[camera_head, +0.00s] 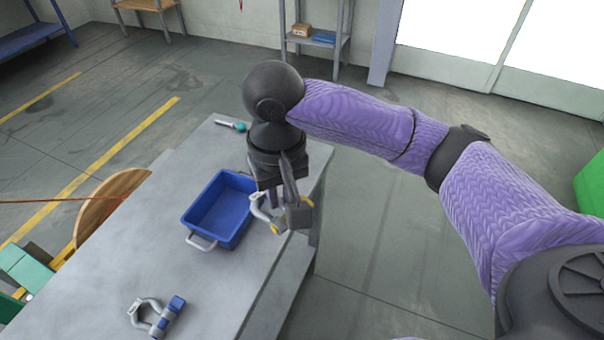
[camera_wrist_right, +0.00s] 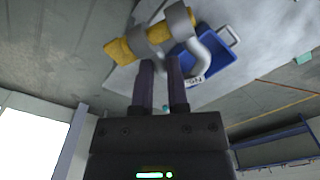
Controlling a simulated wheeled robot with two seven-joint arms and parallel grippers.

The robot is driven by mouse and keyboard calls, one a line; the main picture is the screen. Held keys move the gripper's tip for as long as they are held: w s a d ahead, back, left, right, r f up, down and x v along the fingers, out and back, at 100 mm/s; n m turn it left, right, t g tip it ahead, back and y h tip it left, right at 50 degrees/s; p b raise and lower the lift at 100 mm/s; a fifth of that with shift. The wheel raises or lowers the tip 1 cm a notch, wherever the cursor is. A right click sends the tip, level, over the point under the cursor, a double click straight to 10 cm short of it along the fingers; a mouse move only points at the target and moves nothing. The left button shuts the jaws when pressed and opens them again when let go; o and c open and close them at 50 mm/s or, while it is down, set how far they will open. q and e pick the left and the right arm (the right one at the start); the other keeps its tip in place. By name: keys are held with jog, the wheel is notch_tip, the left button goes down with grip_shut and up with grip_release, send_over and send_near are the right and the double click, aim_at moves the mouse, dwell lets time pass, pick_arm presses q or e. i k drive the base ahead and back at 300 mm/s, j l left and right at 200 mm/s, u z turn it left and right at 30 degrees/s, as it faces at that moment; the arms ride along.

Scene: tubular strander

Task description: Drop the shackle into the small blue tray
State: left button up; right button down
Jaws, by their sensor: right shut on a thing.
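A grey shackle with a yellow pin (camera_head: 259,209) is held by my right gripper (camera_head: 289,205). In the right wrist view the same shackle (camera_wrist_right: 148,38) is at the ends of the fingers (camera_wrist_right: 163,85). The small blue tray (camera_head: 217,212) stands on the grey table, left of the gripper and close to it, and appears empty. The tray also shows behind the shackle in the right wrist view (camera_wrist_right: 222,70). The held shackle appears above the table, just right of the tray. My left gripper is not in view.
A second shackle with a blue pin (camera_head: 156,316) lies on the grey table (camera_head: 130,270) near its front. A small tool with a teal end (camera_head: 234,125) lies at the far end. The table is clear between tray and second shackle. A shelf (camera_head: 318,45) stands behind.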

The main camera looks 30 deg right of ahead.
aim_at(232, 213)
jog(key=z, duration=0.25)
jog(key=i+l+u, duration=0.15)
jog(key=l+u, duration=0.2)
jog(key=u, duration=0.15)
jog(key=i+l+u, duration=0.15)
jog(key=l+u, duration=0.65)
jog(key=u, duration=0.15)
